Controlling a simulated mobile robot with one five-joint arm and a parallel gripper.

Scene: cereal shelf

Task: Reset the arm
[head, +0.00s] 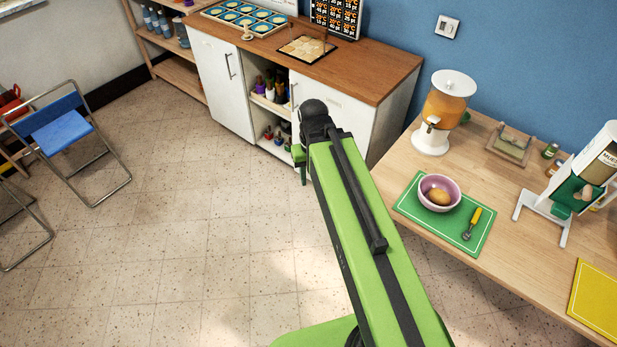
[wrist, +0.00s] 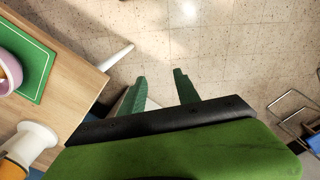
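My green arm reaches out from the lower right in the head view, over the floor and left of the wooden table. My gripper (head: 301,165) shows only in part there, beyond the dark wrist joint.
On the table (head: 385,176) are a green mat (head: 410,207), a pink bowl (head: 432,184), a juice dispenser (head: 444,110) and a cereal dispenser (head: 585,180). A white cabinet (head: 218,85) stands at the back. A blue folding chair (head: 62,134) stands left. Open floor lies between.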

